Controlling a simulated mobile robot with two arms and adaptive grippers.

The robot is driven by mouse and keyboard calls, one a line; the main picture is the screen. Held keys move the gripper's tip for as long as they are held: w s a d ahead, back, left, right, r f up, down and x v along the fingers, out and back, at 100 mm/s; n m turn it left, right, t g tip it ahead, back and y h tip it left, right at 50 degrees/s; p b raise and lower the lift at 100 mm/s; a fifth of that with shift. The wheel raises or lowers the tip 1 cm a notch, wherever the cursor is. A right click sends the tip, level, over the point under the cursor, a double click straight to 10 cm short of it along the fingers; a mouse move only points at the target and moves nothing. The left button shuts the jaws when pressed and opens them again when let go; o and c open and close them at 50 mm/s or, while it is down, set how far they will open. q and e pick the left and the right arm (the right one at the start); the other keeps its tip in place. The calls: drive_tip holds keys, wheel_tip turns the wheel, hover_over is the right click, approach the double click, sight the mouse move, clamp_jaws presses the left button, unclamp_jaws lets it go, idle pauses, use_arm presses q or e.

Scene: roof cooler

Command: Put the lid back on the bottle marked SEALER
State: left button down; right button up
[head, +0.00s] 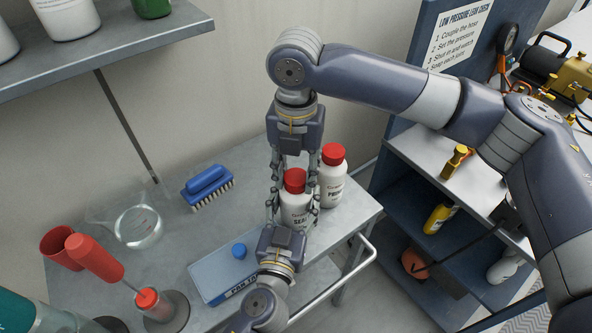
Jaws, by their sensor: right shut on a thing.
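The white SEALER bottle (297,211) stands upright near the right end of the grey bench. A red lid (295,179) is at its mouth. I cannot tell whether it is seated or just above the neck. My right gripper (294,185) reaches down from above, shut on the red lid, one finger each side. My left gripper (291,208) comes from the front with its fingers on either side of the bottle body. How firmly they close on it cannot be told.
A second white bottle (332,178) with a red cap stands close behind on the right. A blue brush (207,187), clear dish (138,226) and red-handled tool (94,258) are left.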

drive_tip(key=m, duration=2)
drive_tip(key=shift+f, duration=0.1)
drive_tip(key=m, duration=0.6)
drive_tip(key=shift+m, duration=0.4)
drive_tip(key=o, duration=1.2)
drive_tip(key=shift+o, duration=0.2)
wheel_tip(320, 180, up, 12)
